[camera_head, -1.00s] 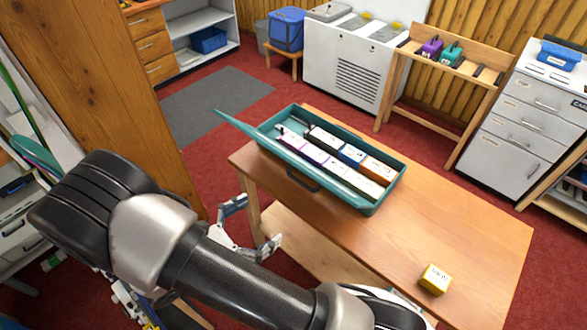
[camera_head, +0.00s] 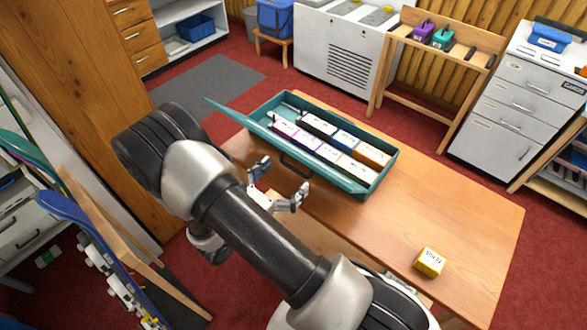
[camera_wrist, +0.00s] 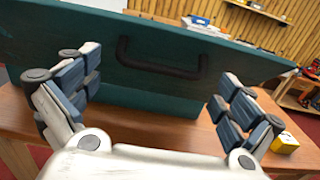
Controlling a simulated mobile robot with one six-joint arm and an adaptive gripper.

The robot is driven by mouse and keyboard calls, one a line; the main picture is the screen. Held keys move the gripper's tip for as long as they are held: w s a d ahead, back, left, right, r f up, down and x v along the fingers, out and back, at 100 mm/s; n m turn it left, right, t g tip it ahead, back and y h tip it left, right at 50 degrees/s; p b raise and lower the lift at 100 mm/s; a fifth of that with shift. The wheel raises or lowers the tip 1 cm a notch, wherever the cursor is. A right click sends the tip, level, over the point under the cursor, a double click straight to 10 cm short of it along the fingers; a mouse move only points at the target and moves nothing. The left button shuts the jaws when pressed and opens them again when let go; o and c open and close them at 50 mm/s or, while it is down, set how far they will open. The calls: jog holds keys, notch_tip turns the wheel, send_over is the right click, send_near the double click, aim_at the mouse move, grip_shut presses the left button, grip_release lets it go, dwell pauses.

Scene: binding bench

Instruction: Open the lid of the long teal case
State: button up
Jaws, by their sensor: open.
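The long teal case (camera_head: 376,182) lies on the wooden table. Its top is open and several labelled boxes (camera_head: 327,149) show inside. A teal panel (camera_head: 232,112), seemingly the lid, stands raised along the near long side and leans outward. A dark handle (camera_head: 297,167) is on the side facing me. My gripper (camera_head: 279,183) is open and empty, in front of that side. In the wrist view the teal panel (camera_wrist: 225,60) and its handle (camera_wrist: 160,60) are ahead, between the spread fingers (camera_wrist: 155,80), apart from them. The hinge is hidden.
A yellow box (camera_head: 429,262) sits on the wooden table (camera_head: 455,205) toward its right front. The table right of the case is otherwise clear. A wooden rack (camera_head: 455,42) and white cabinet (camera_head: 345,50) stand behind. A tall wooden cabinet (camera_head: 90,100) is at left.

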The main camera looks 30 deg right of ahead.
aim_at(293, 167)
jog(key=shift+x, duration=1.7)
jog(key=shift+c, duration=0.6)
